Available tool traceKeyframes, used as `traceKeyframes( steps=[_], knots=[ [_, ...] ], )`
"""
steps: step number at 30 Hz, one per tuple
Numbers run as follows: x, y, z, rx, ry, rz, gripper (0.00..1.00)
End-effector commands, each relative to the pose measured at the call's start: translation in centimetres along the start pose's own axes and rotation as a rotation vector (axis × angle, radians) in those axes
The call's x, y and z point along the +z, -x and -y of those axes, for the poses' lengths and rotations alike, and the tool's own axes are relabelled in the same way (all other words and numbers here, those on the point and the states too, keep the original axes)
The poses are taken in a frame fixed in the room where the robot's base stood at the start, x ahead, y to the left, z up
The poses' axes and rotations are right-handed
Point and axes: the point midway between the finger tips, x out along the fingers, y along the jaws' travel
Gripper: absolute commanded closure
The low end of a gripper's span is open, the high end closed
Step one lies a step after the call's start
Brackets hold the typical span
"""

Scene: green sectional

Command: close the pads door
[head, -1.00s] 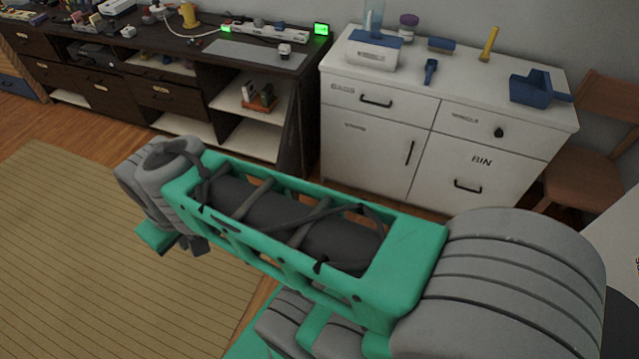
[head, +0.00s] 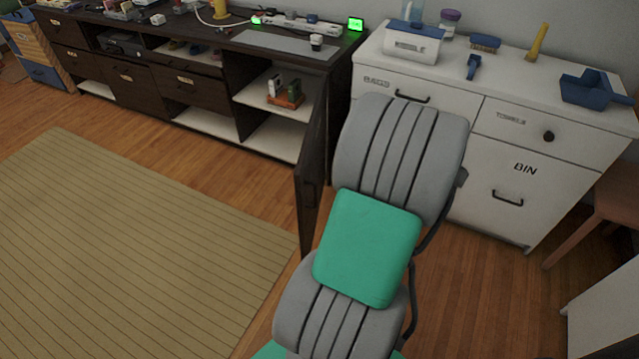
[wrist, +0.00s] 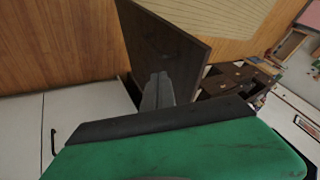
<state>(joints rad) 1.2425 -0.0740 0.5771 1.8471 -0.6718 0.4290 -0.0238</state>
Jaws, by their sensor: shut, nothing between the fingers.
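The dark door (head: 312,170) stands open at the right end of the dark sideboard, swung out toward me and seen nearly edge-on in the head view. No pads label is readable on it. The open compartment beside it shows pale shelves. In the wrist view a dark panel (wrist: 165,48), which looks like this door, stands in front of my gripper (wrist: 158,82). My gripper is shut and empty, its grey fingertips close against the panel's face; I cannot tell whether they touch. In the head view my arm hides the gripper.
The dark sideboard (head: 180,85) runs left. A white cabinet (head: 455,145) with bags, towels and bin labels stands close on the right, partly behind my arm. A striped rug (head: 140,240) covers the left floor. A wooden chair (head: 610,195) is at far right.

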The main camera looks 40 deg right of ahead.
Motion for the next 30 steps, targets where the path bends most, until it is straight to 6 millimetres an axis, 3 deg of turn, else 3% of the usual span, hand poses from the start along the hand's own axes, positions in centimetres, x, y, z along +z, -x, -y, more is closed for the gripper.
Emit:
traceKeyframes(
  steps=[14,21,30],
  knots=[
    [0.3,-9.8,0.1,0.0,0.003,0.008,1.0],
    [0.1,-11.1,3.3,0.0,0.004,0.005,1.0],
    [0.1,-11.2,3.7,0.002,0.002,0.004,1.0]
  ],
)
